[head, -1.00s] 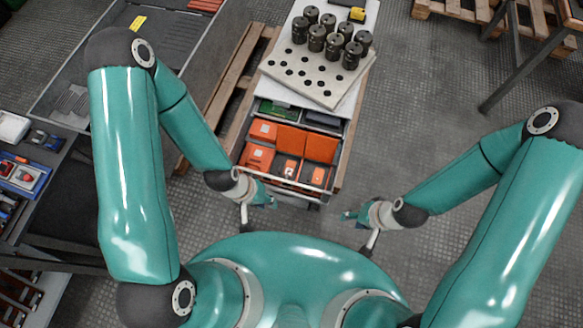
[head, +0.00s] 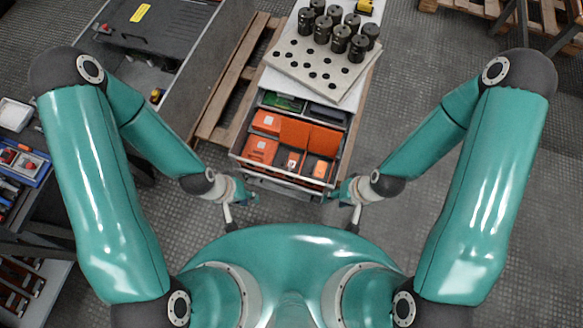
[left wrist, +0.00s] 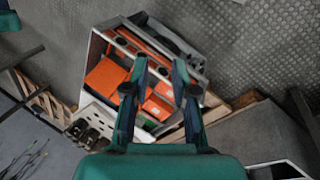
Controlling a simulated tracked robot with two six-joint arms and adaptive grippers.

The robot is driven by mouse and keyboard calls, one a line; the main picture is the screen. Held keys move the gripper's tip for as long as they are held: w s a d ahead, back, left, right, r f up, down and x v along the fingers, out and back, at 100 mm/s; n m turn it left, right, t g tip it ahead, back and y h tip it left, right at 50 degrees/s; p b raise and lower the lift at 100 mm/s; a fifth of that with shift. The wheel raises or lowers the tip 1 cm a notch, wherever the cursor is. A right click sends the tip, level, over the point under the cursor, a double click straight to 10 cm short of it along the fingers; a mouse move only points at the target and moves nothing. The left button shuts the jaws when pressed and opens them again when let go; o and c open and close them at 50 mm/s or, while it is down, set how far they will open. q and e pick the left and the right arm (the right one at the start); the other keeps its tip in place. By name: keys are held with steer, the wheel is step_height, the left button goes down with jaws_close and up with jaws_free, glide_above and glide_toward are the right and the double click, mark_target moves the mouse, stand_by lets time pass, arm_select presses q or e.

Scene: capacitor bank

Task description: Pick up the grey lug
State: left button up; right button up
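I cannot make out a grey lug in any view. An open drawer (head: 236,158) with orange bins (head: 261,150) is in front of me in the head view; small items in its front bins are too small to name. The drawer also shows in the left wrist view (left wrist: 91,65), tilted, behind the fingers. My left gripper (head: 252,198) is near the drawer's front left corner, and in the left wrist view its fingers (left wrist: 160,72) are apart with nothing between them. My right gripper (head: 333,194) is near the front right corner; its fingers are too small to judge.
A pale board with holes (head: 290,70) and several dark capacitors (head: 340,40) sit on top of the cabinet. A wooden pallet (head: 228,95) lies to its left. A dark bench with a blue tray (head: 25,163) stands at far left.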

arm_select(q)
steer(key=w+d+f+m+g+b, duration=0.1)
steer(key=w+d+f+m+b, duration=0.3)
steer(key=w+f+b, duration=0.8)
steer(key=m+y+b, duration=0.2)
steer(key=y+b, duration=0.2)
steer(key=b, duration=0.9)
glide_above(289, 169)
steer(key=f, duration=0.2)
step_height(289, 169, down, 11)
steer(key=b, duration=0.2)
steer(key=shift+s+r+b, duration=0.15)
steer(key=shift+r+b, duration=0.05)
steer(key=shift+b, duration=0.1)
step_height(289, 169, down, 5)
steer(key=shift+s+f+b, duration=0.1)
steer(key=shift+s+b, duration=0.05)
steer(key=shift+b, duration=0.75)
jaws_close()
